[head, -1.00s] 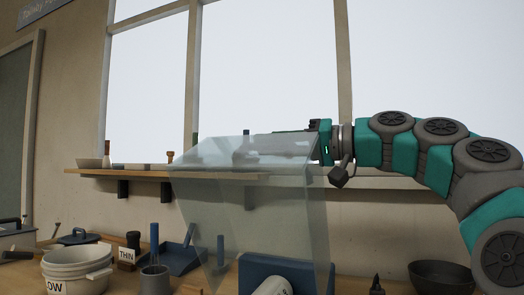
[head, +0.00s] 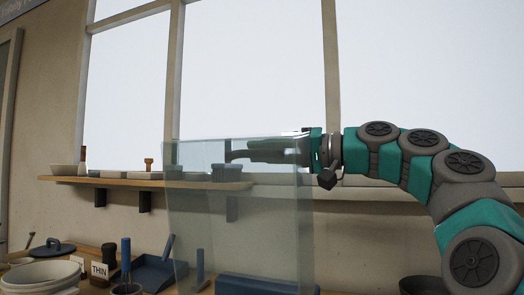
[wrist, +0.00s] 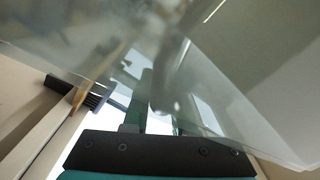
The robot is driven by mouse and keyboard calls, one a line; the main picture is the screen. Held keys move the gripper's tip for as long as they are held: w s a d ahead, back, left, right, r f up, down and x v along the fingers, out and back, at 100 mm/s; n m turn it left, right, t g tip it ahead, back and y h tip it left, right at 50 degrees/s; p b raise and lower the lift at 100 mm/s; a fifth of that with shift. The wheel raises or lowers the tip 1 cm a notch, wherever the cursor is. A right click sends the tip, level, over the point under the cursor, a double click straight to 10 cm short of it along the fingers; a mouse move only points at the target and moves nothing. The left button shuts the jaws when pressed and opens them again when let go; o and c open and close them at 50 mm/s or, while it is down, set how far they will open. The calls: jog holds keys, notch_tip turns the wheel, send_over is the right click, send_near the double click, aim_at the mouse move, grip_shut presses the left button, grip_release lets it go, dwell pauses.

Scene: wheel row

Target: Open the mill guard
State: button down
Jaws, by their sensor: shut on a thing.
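The mill guard (head: 235,225) is a clear, pale, sheet-like panel in the middle of the head view, standing nearly upright. My gripper (head: 240,153) reaches in from the right at its upper part, and its fingers show through the clear sheet. The gripper is shut on the guard; the exact spot it grips is blurred by the sheet. In the wrist view the guard (wrist: 235,110) fills much of the picture as a tilted, see-through sheet around the fingers (wrist: 160,100). A blue block (head: 265,285) shows at the guard's lower edge; the rest below is cut off.
A wooden shelf (head: 120,183) with small items runs along the wall behind the guard, under a large window. On the bench at left are a pale pot (head: 40,276), a THIN label (head: 99,270) and a blue dustpan (head: 155,272). A dark bowl (head: 420,286) is at right.

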jog(key=shift+w+f, duration=0.3)
jog(key=shift+f, duration=0.35)
jog(key=c, duration=0.9)
grip_release()
jog(key=shift+d, duration=0.1)
jog(key=shift+o, duration=0.6)
jog(key=shift+r, duration=0.2)
jog(key=shift+r, duration=0.1)
jog(key=shift+s, duration=0.1)
jog(key=v, duration=0.7)
jog(key=shift+d, duration=0.35)
